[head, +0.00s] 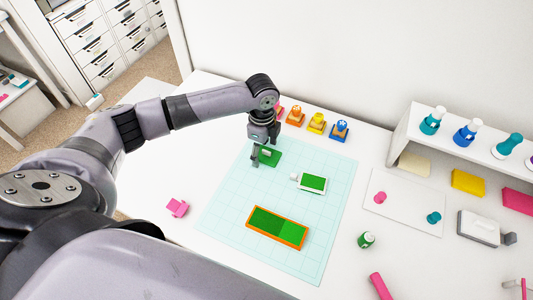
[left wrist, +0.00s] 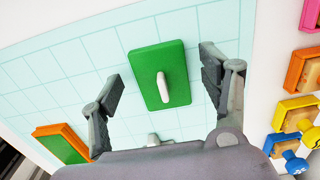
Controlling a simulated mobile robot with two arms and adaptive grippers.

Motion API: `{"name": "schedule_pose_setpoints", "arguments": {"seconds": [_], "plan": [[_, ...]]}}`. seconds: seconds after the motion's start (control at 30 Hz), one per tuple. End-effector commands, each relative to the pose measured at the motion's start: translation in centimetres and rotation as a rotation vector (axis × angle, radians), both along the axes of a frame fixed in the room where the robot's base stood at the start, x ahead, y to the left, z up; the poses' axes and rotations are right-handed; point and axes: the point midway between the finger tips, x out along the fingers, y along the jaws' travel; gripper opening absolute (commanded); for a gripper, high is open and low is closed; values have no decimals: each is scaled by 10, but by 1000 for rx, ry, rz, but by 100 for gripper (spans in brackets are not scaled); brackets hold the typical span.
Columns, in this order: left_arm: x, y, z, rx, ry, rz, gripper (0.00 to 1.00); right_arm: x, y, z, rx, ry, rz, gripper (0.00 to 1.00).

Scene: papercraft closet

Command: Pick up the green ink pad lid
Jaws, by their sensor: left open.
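The green ink pad lid (left wrist: 172,60) is a flat green block with a white handle on top. It lies on the light teal grid mat (left wrist: 60,75). In the left wrist view it is between the two spread fingers of my left gripper (left wrist: 158,82), with gaps on both sides. In the head view the lid (head: 271,158) is partly hidden by my left gripper (head: 262,152), which hangs over it, open and empty. My right gripper is not in view.
On the mat (head: 225,222) are an orange-rimmed green pad (head: 277,227) and a white-rimmed green pad (head: 313,183). Several stamps stand behind, including a yellow one (head: 317,123) and a blue one (head: 340,131). A pink block (head: 177,207) lies left of the mat.

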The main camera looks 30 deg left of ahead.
Motion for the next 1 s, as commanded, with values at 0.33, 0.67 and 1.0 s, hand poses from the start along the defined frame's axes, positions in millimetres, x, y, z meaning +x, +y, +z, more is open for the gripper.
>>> {"name": "schedule_pose_setpoints", "arguments": {"seconds": [0.33, 0.67, 1.0], "plan": [[0, 0, 1, 0, 0, 0, 49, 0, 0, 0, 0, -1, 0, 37], [0, 0, 1, 0, 0, 0, 33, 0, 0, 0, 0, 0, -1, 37], [1, 0, 12, -1, -3, 1, 32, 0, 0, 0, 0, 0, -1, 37]]}}
